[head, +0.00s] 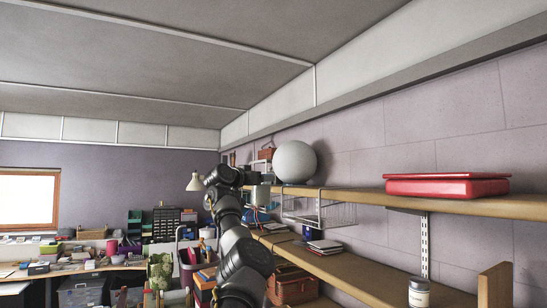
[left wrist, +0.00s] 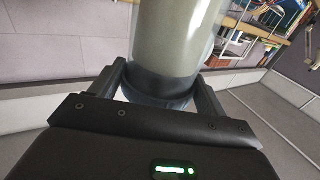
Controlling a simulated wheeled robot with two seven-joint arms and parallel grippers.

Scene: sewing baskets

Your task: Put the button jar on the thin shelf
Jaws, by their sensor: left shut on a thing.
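My right gripper is not in view.
A white ball (head: 295,162) sits on the upper shelf close to my gripper. A red case (head: 447,186) lies farther right, with bare shelf between. A wire basket (head: 325,213) hangs below.

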